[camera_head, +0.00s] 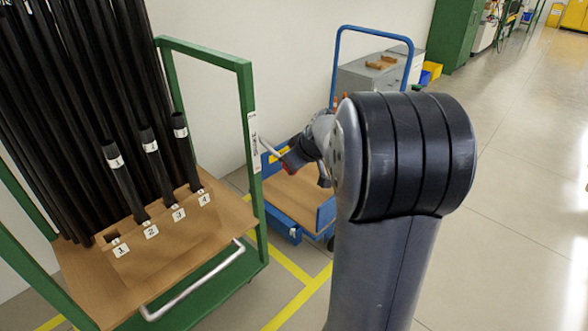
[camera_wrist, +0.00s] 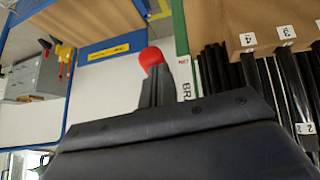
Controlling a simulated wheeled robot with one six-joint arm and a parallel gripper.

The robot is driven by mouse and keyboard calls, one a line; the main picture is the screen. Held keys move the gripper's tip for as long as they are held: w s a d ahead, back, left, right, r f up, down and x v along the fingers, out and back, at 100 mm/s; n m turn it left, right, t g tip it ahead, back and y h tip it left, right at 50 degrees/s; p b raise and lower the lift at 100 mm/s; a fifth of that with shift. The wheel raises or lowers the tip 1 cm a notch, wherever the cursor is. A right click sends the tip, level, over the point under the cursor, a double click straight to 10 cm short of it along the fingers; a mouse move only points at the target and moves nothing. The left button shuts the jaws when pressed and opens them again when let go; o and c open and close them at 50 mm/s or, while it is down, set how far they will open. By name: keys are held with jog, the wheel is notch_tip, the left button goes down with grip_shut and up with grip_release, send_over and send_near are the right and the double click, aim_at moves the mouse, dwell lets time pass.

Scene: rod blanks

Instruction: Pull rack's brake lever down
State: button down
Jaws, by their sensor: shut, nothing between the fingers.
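The rack (camera_head: 248,120) has a green frame and stands at the left in the head view. A white label with dark lettering (camera_head: 253,142) is on its right post; part of it shows in the wrist view (camera_wrist: 186,82). The brake lever (camera_head: 277,155) is a thin pale bar slanting down from near that post to a red end. Its red knob (camera_wrist: 151,57) shows clearly in the wrist view. My gripper (camera_head: 297,157) is beside the lever's end, its dark fingers (camera_wrist: 156,88) shut, with the knob just past their tips. Whether they touch cannot be told.
Several black rods (camera_head: 122,185) lean in the rack, some in numbered slots of a wooden block. A blue cart (camera_head: 326,214) stands just behind my gripper. Grey cabinets (camera_head: 368,80) are at the back. Open floor (camera_head: 520,220) lies to the right.

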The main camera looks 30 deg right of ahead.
jog(key=shift+w+a+f+b, duration=0.1)
jog(key=shift+w+f+b, duration=0.05)
jog(key=shift+f+b, duration=0.9)
jog(key=shift+w+f+b, duration=0.1)
jog(key=shift+f+b, duration=0.8)
jog(key=shift+f, duration=0.2)
